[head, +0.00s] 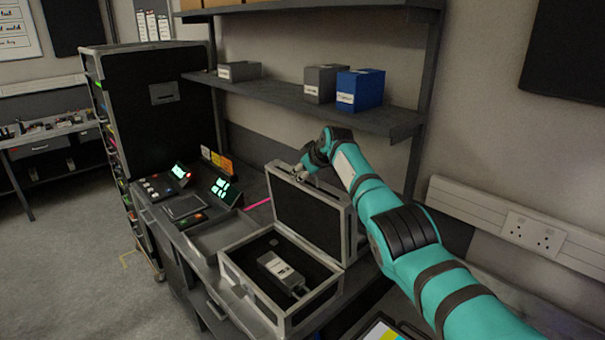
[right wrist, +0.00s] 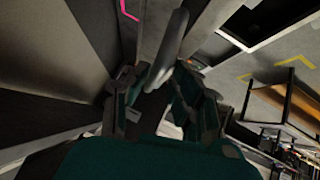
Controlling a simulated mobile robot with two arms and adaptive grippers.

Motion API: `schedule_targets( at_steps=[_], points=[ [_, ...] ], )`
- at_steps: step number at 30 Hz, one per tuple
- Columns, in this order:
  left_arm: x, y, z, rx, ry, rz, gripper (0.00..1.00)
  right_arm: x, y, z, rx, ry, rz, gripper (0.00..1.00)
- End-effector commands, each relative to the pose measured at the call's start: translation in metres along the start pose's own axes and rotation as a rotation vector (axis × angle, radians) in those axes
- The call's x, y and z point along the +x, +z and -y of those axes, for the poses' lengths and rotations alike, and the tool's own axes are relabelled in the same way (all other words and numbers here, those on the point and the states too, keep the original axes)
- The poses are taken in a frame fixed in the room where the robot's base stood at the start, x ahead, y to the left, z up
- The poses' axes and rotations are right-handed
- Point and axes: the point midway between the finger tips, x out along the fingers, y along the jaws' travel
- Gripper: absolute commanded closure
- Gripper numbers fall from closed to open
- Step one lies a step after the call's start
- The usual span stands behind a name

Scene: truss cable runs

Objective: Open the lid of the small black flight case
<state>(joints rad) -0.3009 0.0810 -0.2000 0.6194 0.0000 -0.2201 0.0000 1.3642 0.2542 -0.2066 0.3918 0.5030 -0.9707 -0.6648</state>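The small black flight case (head: 266,302) has silver edges and stands on the desk. Its lid (head: 309,216) is raised roughly upright at the back, showing a dark lining. A grey labelled box (head: 283,272) lies inside. My teal right arm reaches over from the right, and its gripper (head: 301,171) is at the lid's top edge. In the right wrist view, a pale grey bar (right wrist: 168,50) lies between the two fingers of this gripper (right wrist: 155,88). The fingers are apart, but whether they clamp the bar is unclear. My left gripper is not in view.
Lit control panels (head: 222,190) and a keypad unit stand left of the case. A shelf (head: 290,98) with grey boxes and a blue box (head: 360,89) hangs above. A tall dark rack (head: 155,112) stands at left. Floor at left is clear.

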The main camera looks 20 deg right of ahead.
Motion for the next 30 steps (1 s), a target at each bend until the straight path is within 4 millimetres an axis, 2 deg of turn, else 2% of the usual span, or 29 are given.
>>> schedule_targets(
  at_steps=[2, 11, 17, 22, 30],
  points=[
    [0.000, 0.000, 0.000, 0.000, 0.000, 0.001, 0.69, -0.003, -0.004, -0.002, 0.000, 0.004, -0.007, 0.66],
    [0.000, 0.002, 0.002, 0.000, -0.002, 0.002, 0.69, -0.001, -0.001, 0.000, 0.006, -0.003, -0.002, 0.66],
    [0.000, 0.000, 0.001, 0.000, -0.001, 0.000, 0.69, -0.009, -0.001, 0.000, 0.006, -0.004, -0.004, 0.66],
    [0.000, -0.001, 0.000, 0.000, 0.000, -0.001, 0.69, -0.028, 0.000, 0.000, 0.004, -0.001, -0.004, 0.66],
    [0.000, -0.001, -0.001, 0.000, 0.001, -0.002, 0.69, -0.076, 0.000, -0.001, 0.004, 0.001, -0.004, 0.66]
  ],
)
